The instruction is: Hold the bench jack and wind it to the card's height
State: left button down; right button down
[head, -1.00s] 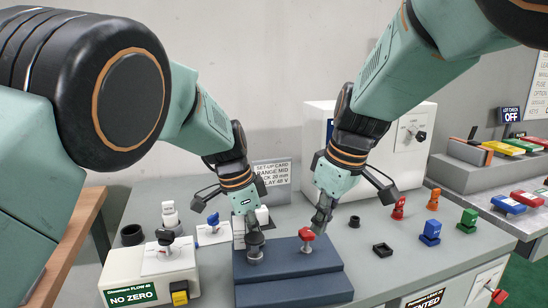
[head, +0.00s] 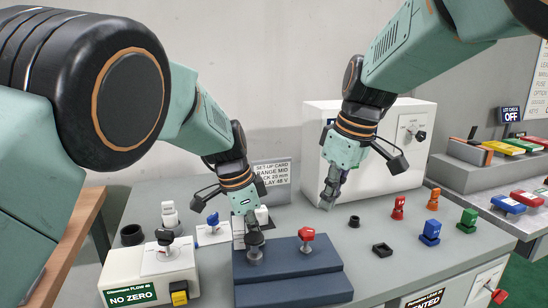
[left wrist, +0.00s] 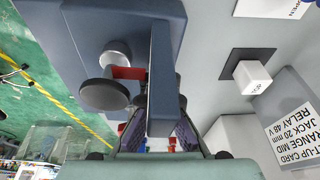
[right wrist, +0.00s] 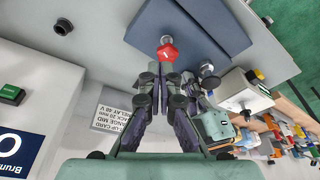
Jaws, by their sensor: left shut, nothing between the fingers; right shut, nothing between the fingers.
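The bench jack (head: 292,288) is a stepped dark blue block on the bench. On top stand a red knob (head: 306,234) and a grey round knob (head: 254,254). My left gripper (head: 254,238) is shut at the grey knob; in the left wrist view the jack's blue plate (left wrist: 163,80) partly hides its fingertips. My right gripper (head: 328,200) is shut and empty, raised above and behind the red knob, clear of it. In the right wrist view its fingers (right wrist: 163,82) are together, and the red knob (right wrist: 168,50) shows beyond them. The set-up card (head: 271,173) reads JACK 20 mm.
A flow box (head: 150,275) marked NO ZERO stands left of the jack. A white cabinet (head: 395,150) stands behind. Small red, orange, blue and green pieces (head: 430,232) and black sockets (head: 382,249) lie to the right. Bare bench (head: 350,265) lies just right of the jack.

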jog(key=shift+f, duration=3.45)
jog(key=shift+a, duration=0.4)
jog(key=shift+s+a, duration=0.4)
jog(key=shift+s, duration=0.25)
jog(key=shift+s+a, duration=0.2)
jog(key=shift+a, duration=0.15)
jog(key=shift+r, duration=0.1)
jog(key=shift+s, duration=0.1)
jog(key=shift+s+d+r, duration=0.1)
jog(key=shift+s+d, duration=0.05)
jog(key=shift+s, duration=0.05)
notch_tip(320, 180, up, 6)
jog(key=shift+f, duration=0.15)
